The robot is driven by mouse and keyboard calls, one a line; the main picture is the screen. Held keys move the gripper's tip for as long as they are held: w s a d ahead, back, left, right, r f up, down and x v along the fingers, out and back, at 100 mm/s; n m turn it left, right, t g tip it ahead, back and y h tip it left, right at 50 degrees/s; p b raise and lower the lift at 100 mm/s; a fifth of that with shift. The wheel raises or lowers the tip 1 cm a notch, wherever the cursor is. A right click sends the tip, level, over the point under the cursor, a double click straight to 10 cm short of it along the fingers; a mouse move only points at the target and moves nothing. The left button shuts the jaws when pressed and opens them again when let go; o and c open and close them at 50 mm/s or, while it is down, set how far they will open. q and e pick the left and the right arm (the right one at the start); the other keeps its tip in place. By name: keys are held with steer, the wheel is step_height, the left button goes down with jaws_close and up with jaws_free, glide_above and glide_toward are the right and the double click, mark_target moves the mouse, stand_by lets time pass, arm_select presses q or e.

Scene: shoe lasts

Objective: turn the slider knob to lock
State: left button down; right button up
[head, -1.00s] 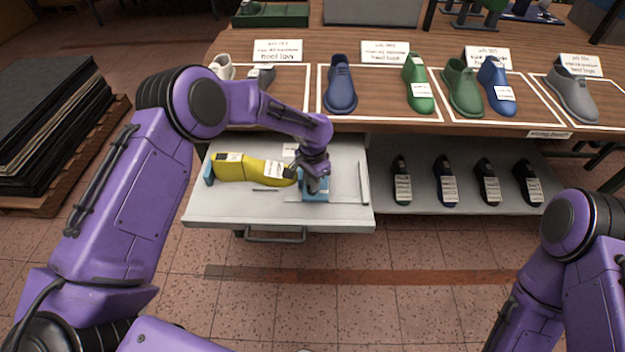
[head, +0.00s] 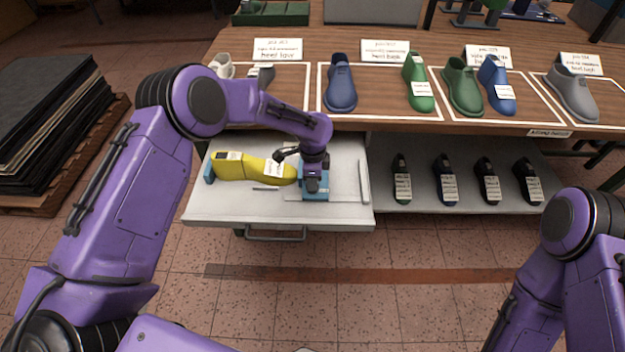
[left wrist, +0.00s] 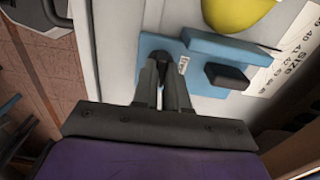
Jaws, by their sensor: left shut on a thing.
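The blue slider (head: 318,194) sits on the pale measuring board, at the right end of a yellow shoe last (head: 230,168). In the left wrist view the slider (left wrist: 151,47) shows as a flat blue plate with a raised blue bar and a dark block (left wrist: 227,76). My left gripper (left wrist: 162,75) points down at the slider and is shut on the small dark knob (left wrist: 168,56), mostly hidden between the fingertips. A small white label (left wrist: 183,65) lies beside the knob; its text is too small to read. In the head view my left gripper (head: 315,182) covers the knob.
A blue end stop (head: 209,172) stands at the last's left end. A printed size scale (left wrist: 290,45) runs beside the slider. Shoe lasts with cards stand on the wooden table behind. Dark lasts lie on the shelf at right. My right arm's gripper is out of view.

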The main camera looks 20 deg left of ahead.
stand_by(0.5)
arm_select(q)
steer(key=c, duration=1.2)
jaws_free()
steer(key=shift+o, duration=0.2)
step_height(320, 180, up, 11)
steer(key=b, duration=0.1)
steer(key=shift+f+b, duration=0.2)
steer(key=shift+b, duration=0.2)
